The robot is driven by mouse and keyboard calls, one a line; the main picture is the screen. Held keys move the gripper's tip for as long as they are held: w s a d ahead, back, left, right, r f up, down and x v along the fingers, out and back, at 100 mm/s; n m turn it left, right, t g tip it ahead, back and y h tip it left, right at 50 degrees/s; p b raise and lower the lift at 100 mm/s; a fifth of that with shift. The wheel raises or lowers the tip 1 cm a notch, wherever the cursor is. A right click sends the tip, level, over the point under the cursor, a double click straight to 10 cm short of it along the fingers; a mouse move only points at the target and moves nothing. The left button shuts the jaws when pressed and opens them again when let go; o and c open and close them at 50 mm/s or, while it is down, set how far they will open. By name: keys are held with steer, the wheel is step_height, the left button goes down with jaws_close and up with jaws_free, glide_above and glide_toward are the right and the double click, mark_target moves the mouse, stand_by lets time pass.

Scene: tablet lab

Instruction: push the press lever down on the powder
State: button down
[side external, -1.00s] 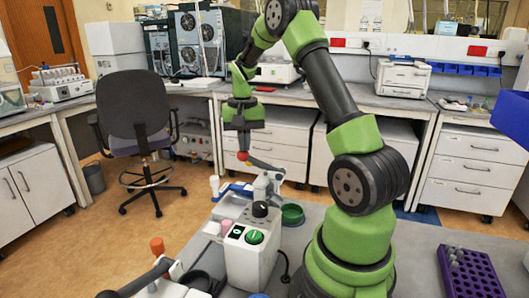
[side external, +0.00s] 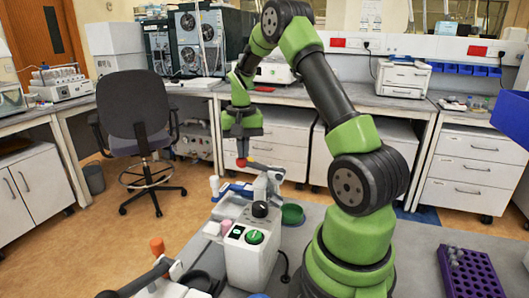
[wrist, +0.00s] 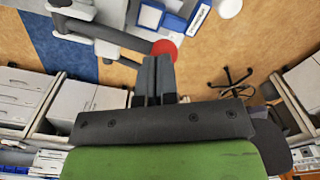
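The press (side external: 261,188) is a grey-white bench device with a lever (side external: 262,166) reaching out to the left. The lever ends in a red knob (side external: 241,162) and looks close to level. In the wrist view the red knob (wrist: 164,47) shows just beyond my fingertips, and the grey lever (wrist: 112,36) runs to the upper left. My gripper (side external: 243,152) points down right above the knob, touching it or very nearly. Its two fingers (wrist: 158,62) are together with nothing between them. The powder cannot be made out.
A white control box (side external: 250,258) with a green button and black knob stands in front of the press. A green bowl (side external: 292,214) is right of it. A purple tube rack (side external: 470,275) is far right.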

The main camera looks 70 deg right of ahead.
steer(key=shift+f, duration=0.7)
stand_by(0.8)
steer(key=shift+s+r, duration=0.1)
steer(key=shift+r, duration=1.5)
